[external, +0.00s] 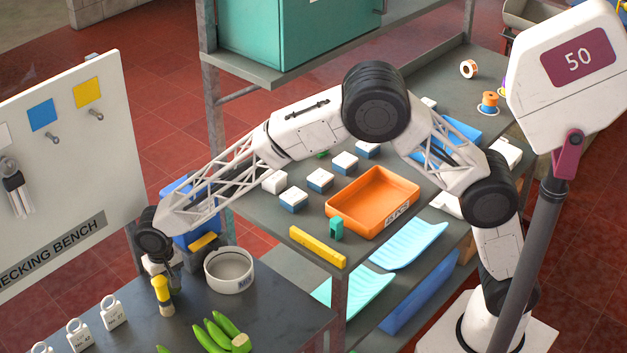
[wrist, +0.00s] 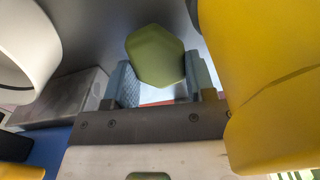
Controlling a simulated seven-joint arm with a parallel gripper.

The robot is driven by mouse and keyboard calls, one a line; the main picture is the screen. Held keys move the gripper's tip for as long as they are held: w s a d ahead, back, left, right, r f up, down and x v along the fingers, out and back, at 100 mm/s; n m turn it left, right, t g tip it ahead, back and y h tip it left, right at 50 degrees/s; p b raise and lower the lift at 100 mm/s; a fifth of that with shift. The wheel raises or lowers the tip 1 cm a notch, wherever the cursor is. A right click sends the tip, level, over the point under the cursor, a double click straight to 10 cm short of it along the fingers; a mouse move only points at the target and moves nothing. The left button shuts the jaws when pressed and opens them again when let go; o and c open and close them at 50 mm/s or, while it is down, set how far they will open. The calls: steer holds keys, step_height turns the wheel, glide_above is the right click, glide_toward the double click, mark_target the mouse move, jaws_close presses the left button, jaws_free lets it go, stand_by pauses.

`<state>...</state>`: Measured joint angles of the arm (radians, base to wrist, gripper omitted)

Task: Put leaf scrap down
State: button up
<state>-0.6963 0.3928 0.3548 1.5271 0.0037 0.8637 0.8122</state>
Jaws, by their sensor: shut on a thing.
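The leaf scrap (wrist: 155,55) is a small olive-green, roughly six-sided piece. In the wrist view it is between the two fingers of my gripper (wrist: 163,82), which is shut on it. In the external view my gripper (external: 174,277) points down low over the dark bench (external: 265,310), just beside a yellow upright object (external: 161,293). The scrap cannot be made out in that view. Whether it touches the bench is unclear.
The yellow object (wrist: 270,80) fills the right of the wrist view, very close to my gripper. A white round bowl (external: 229,270) stands to the right. Bare bench lies between.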

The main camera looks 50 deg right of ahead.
steer(key=shift+f, duration=0.7)
steer(key=shift+f, duration=0.15)
steer(key=o, duration=0.9)
step_height(320, 180, up, 12)
steer(key=shift+r, duration=0.2)
steer(key=shift+d+r, duration=0.1)
stand_by(0.6)
